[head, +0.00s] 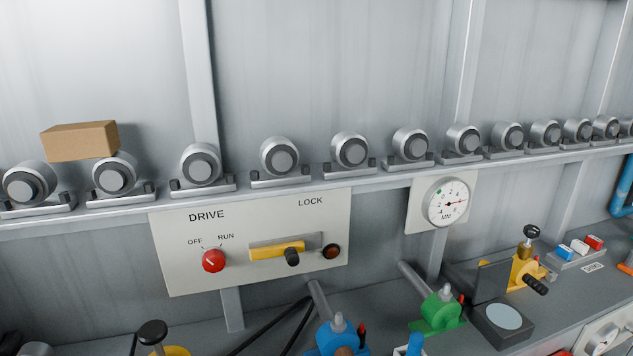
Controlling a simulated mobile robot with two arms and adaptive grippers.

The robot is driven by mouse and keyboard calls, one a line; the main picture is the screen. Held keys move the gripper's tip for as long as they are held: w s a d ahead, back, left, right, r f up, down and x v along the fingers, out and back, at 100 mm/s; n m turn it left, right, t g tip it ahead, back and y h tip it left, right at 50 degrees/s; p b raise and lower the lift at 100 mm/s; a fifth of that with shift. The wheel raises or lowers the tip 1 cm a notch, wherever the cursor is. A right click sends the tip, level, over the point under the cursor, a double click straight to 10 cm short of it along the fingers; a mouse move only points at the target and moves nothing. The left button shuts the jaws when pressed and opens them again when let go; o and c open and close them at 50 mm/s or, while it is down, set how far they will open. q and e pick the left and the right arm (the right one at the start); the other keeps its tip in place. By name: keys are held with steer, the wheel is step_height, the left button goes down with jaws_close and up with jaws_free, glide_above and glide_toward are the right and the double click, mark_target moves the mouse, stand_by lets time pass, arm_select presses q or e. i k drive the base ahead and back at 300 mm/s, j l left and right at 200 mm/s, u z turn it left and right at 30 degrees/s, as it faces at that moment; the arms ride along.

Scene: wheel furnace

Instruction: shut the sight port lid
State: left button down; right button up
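The sight port (503,318) is a dark square block with a pale round glass, low at the right in the head view. Its glass is uncovered. A dark flat plate (493,281), which looks like the lid, stands up at the back edge of the block. The lid's hinge is too small to make out. Neither of my grippers shows in this view.
A yellow fitting with a black handle (526,270) stands close behind the plate, to its right. A green valve (438,313) is left of the port and a blue valve (338,338) further left. A roller row (350,149) carries a cardboard box (80,141). Above the valves are a drive panel (185,260) and a dial gauge (447,202).

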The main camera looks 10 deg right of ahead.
mark_target(493, 279)
steer(key=z, duration=1.55)
